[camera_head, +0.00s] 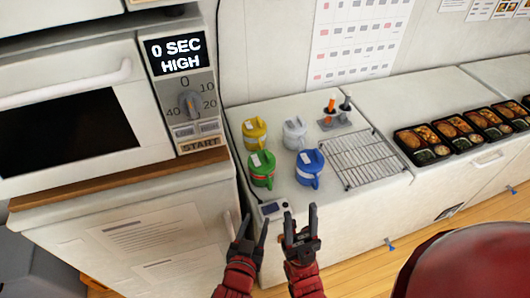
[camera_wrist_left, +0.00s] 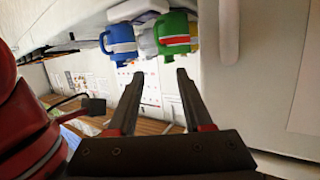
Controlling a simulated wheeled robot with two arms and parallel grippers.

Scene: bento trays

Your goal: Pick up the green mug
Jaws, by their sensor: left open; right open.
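In the left wrist view the green mug (camera_wrist_left: 174,34) appears beyond the fingertips, upside down, beside the blue mug (camera_wrist_left: 119,42). My left gripper (camera_head: 249,226) is open and empty, in front of the counter and nearer to me than the green mug. My right gripper (camera_head: 301,221) is open and empty, just to its right. Neither gripper touches a mug.
A blue mug (camera_head: 310,168) stands right of the green one; yellow (camera_head: 254,133) and white (camera_head: 294,133) mugs stand behind. A small device (camera_head: 272,209) lies at the counter's front edge. A wire rack (camera_head: 363,158) and bento trays (camera_head: 423,143) are right; a microwave (camera_head: 80,110) is left.

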